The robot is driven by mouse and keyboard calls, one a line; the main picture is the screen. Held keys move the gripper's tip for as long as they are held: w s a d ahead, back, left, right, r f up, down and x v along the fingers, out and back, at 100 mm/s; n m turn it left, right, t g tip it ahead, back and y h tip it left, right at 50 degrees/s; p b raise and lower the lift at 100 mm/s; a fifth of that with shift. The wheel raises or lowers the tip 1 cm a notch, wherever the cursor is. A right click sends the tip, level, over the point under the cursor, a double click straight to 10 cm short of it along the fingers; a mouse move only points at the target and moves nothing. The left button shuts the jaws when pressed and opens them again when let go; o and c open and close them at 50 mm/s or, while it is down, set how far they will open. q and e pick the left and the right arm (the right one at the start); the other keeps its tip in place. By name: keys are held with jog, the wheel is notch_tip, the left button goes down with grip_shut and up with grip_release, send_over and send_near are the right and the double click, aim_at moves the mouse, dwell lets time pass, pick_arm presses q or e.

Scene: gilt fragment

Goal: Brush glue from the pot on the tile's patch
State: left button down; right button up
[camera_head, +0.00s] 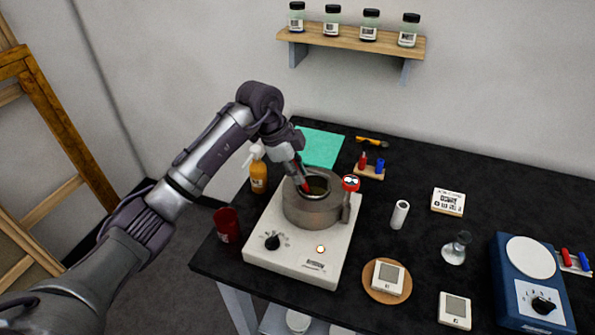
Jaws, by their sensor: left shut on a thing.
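The glue pot (314,209) is a round grey-brown vessel on a white hot plate (290,262) with a knob and a small lit lamp. My left gripper (304,184) points down at the pot's mouth. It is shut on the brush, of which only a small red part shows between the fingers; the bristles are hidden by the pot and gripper. I cannot tell whether the brush touches the glue. A small red-rimmed dial (351,183) stands at the pot's right side. I cannot make out the tile or its patch with certainty. My right gripper is not in view.
An orange bottle (258,172) and a dark red cup (227,225) stand left of the hot plate. A teal mat (321,147) lies behind. To the right are a white roll (400,214), a glass vessel (455,248) and a blue device (528,284). A jar shelf (350,40) hangs above.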

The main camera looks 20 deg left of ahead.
pick_arm(q)
jog(key=shift+w+r+p, duration=0.1)
jog(key=shift+r+p, duration=0.8)
jog(key=shift+p, duration=0.05)
jog(key=shift+r+p, duration=2.05)
jog(key=shift+r, duration=0.55)
jog(key=shift+f, duration=0.1)
jog(key=shift+m, duration=0.3)
